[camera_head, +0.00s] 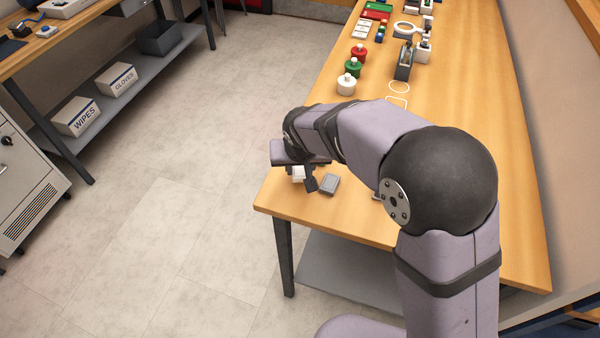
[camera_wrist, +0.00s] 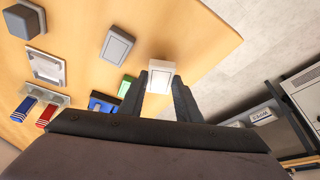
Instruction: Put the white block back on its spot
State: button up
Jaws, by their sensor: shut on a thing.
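The white block (camera_wrist: 160,73) is held between the two fingertips of my gripper (camera_wrist: 160,79) in the wrist view. In the head view the white block (camera_head: 298,174) shows under my gripper (camera_head: 304,181), near the near-left corner of the wooden table (camera_head: 470,100). I cannot tell whether it touches the table. A grey block (camera_head: 329,184) stands just to its right; it also shows in the wrist view (camera_wrist: 118,46). I cannot tell which place is the white block's spot; much of the table is hidden behind my arm.
A green block (camera_wrist: 126,85) and a blue piece (camera_wrist: 103,102) lie near my left finger. A light plate (camera_wrist: 46,68) lies farther left. White, green and red capped bottles (camera_head: 347,84) line the left edge. White outlines (camera_head: 399,87) mark the table beyond my arm.

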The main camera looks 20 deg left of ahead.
aim_at(300, 174)
jog(key=shift+f, duration=1.45)
jog(key=shift+f, duration=0.2)
jog(key=o, duration=1)
jog(key=shift+r, duration=0.1)
jog(key=shift+r, duration=0.15)
jog(key=shift+s+r, duration=0.15)
jog(key=shift+r, duration=0.4)
jog(key=b+v, duration=0.1)
jog(key=v, duration=1)
